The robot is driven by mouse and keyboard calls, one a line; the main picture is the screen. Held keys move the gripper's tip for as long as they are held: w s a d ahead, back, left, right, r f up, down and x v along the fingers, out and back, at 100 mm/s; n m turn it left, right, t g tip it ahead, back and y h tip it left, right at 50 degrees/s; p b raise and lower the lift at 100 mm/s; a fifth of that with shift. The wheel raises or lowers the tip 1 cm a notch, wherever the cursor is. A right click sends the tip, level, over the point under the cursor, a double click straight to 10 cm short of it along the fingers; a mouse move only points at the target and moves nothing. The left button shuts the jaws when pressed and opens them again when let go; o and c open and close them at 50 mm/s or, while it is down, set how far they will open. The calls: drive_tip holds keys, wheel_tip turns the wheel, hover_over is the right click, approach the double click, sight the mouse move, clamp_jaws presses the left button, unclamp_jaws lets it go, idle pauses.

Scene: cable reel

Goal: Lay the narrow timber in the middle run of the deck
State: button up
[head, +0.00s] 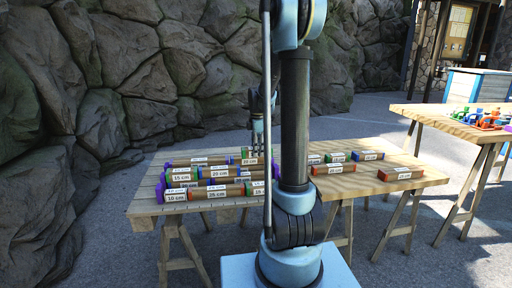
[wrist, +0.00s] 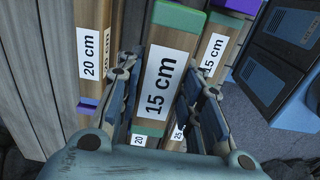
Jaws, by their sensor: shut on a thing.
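My gripper (wrist: 158,74) is shut on a timber with green ends (wrist: 165,85), labelled 15 cm, with one finger on each side of it. The deck of labelled timbers with coloured ends (head: 212,173) lies on the left half of the table in several rows. In the wrist view a 20 cm timber (wrist: 96,40) lies left of the held one and another 15 cm timber (wrist: 218,45) lies right. My arm hides part of the deck's right side.
Loose short timbers lie right of my arm, among them a red-ended one (head: 333,169) and another (head: 401,174) near the front right. The wooden table (head: 375,187) has free room there. A second table (head: 440,115) with coloured parts stands right. A rock wall (head: 150,70) rises behind.

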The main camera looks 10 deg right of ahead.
drive_tip(key=shift+w, duration=0.1)
drive_tip(key=shift+w+a+f, duration=0.1)
drive_tip(key=shift+a+f, duration=0.05)
drive_tip(key=shift+f, duration=3.85)
drive_tip(key=shift+d+f, duration=0.2)
drive_tip(key=shift+f, duration=0.05)
drive_tip(key=o, duration=1.2)
drive_tip(key=shift+r, duration=0.1)
